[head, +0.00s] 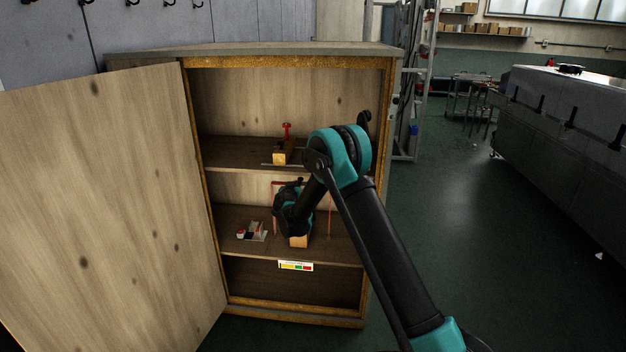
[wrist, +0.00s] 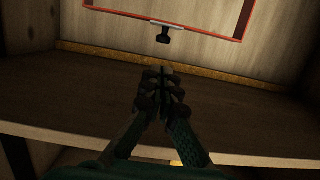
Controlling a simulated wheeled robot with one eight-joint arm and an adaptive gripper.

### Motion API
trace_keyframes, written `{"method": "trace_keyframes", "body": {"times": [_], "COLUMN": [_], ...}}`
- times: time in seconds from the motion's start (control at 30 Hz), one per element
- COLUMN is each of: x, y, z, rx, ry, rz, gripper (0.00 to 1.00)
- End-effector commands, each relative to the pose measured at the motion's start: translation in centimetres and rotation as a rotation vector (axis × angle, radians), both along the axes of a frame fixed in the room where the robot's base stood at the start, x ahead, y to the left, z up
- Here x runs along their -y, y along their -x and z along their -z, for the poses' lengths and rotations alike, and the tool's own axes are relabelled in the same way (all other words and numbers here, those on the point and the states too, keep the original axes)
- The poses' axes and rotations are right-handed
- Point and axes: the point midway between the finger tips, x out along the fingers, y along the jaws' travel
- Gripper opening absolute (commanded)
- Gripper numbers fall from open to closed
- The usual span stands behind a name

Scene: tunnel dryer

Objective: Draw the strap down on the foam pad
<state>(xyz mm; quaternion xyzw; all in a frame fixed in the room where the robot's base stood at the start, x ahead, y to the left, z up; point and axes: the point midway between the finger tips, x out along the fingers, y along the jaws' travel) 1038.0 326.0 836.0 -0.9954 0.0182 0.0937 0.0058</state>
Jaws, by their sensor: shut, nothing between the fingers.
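My gripper (wrist: 162,75) is shut and empty over the lower shelf of an open wooden cabinet. In the head view my wrist hides its fingertips. A thin red band (wrist: 243,20) forms a loop against the back wall, beyond my fingertips and apart from them. It looks like the strap. A grey bar with a black knob (wrist: 163,37) sits on its near edge. In the head view a red upright line (head: 330,215) shows right of my wrist. A tan block (head: 299,241), perhaps the foam pad, is partly hidden below my wrist.
The cabinet door (head: 105,205) stands open at left. A small grey, red and white device (head: 252,232) lies left on the lower shelf (head: 335,251). A yellow block (head: 279,158) and red item are on the shelf above. A coloured label (head: 295,266) marks the shelf edge.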

Motion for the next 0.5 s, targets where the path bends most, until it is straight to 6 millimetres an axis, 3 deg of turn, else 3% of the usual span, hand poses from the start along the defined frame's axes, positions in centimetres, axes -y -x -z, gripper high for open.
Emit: {"method": "trace_keyframes", "body": {"times": [0.17, 0.5], "x": [-0.3, 0.0], "y": [-1.2, -6.8], "z": [0.4, 1.4], "rx": [0.005, 0.004], "ry": [-0.002, -0.002], "rz": [-0.004, -0.002], "gripper": [0.00, 0.00]}}
